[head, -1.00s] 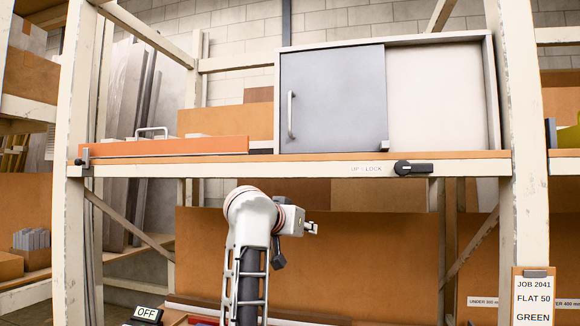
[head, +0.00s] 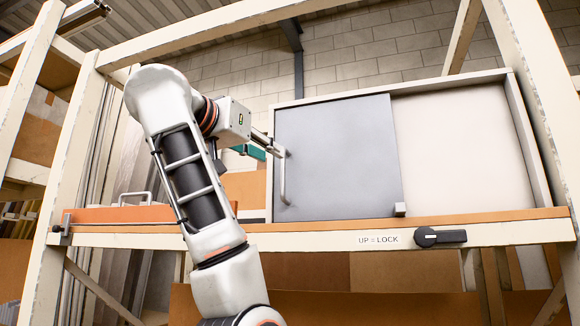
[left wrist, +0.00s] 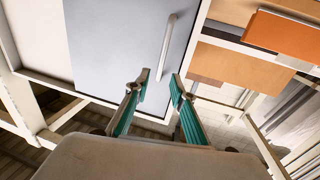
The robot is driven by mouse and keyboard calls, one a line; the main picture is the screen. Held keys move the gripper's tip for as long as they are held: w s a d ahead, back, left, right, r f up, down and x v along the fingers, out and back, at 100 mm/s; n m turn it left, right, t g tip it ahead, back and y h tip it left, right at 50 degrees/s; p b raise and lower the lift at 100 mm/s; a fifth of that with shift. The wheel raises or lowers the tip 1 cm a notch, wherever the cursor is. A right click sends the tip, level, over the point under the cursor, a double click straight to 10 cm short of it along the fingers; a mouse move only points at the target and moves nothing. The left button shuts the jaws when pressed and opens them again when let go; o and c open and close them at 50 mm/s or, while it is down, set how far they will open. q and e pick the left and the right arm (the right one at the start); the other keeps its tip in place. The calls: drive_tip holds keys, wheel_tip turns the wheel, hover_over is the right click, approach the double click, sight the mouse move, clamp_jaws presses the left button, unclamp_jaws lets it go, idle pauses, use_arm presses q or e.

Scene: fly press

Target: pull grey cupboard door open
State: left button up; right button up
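The grey cupboard door (head: 340,155) covers the left part of the cupboard, with the pale right part (head: 465,140) uncovered. Its upright bar handle (head: 284,182) is near the door's left edge. My left gripper (head: 274,149) is at the handle's upper end in the head view. In the left wrist view the left gripper (left wrist: 159,88) is open, its teal fingers apart on either side of the line of the handle (left wrist: 168,45). I cannot tell whether the handle lies between the fingertips in depth. My right gripper is not in view.
A black lever (head: 440,237) lies horizontal on the shelf edge beside an "UP = LOCK" label (head: 379,239). A small grey block (head: 400,209) sits at the door's lower right corner. An orange panel with a handle (head: 105,214) lies left of the cupboard. Shelf posts (head: 75,150) flank the space.

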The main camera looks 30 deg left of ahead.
sight(282, 162)
use_arm(q)
drive_tip(key=w+p, duration=0.1)
drive_tip(key=w, duration=0.2)
drive_tip(key=w+p, duration=0.1)
drive_tip(key=w, duration=0.3)
drive_tip(key=shift+a+f, duration=0.1)
drive_tip(key=shift+a, duration=0.1)
drive_tip(key=shift+w+p, duration=0.2)
drive_tip(key=shift+p, duration=0.1)
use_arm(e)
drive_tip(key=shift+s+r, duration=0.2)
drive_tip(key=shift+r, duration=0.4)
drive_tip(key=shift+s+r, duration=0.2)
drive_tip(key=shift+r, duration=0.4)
use_arm(q)
clamp_jaws()
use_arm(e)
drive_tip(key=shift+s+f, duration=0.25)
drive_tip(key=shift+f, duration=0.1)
